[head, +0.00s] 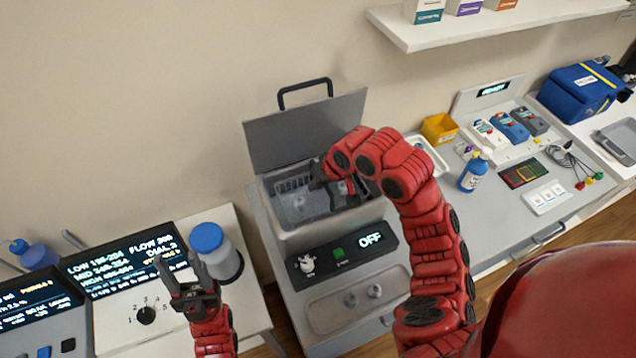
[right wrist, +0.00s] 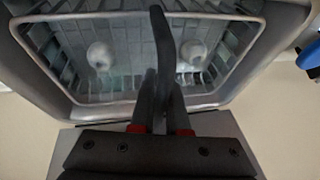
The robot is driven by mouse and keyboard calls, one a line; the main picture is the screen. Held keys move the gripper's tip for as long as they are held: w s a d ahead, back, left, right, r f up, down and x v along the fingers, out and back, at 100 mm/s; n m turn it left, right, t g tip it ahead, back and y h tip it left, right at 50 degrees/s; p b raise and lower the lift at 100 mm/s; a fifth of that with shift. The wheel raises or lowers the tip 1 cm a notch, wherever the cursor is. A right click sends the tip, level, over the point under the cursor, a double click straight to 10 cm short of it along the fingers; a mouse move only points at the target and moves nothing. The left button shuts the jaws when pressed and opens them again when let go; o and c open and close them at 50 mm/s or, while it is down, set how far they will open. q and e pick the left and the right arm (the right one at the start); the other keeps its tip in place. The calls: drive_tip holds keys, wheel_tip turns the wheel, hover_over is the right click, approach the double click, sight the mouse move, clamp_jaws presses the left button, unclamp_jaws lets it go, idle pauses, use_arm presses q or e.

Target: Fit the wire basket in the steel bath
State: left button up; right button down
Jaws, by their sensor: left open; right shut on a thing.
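The steel bath (head: 300,240) stands in the middle of the head view with its lid (head: 305,130) raised. The wire basket (head: 291,184) is down inside the bath opening. The right wrist view shows the basket's wire mesh (right wrist: 65,58) within the bath's rim (right wrist: 285,45), with two pale round pieces in it. My right gripper (head: 335,182) is over the bath, shut on the basket's dark upright handle (right wrist: 162,50). I cannot tell whether the basket rests on the bath floor. My left gripper (head: 192,290) is open and empty, away to the left of the bath.
A blue-capped jar (head: 222,258) stands close beside my left gripper. A blue-labelled bottle (head: 473,174) and a yellow bin (head: 439,129) stand to the right. A shelf (head: 480,28) hangs above.

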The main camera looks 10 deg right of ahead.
drive_tip(key=shift+f+b, duration=0.3)
drive_tip(key=shift+f, duration=0.25)
idle(0.5)
idle(0.4)
drive_tip(key=c, duration=1.2)
unclamp_jaws()
drive_tip(key=shift+r+p, duration=1.35)
drive_tip(key=shift+r, duration=0.65)
drive_tip(key=o, duration=0.6)
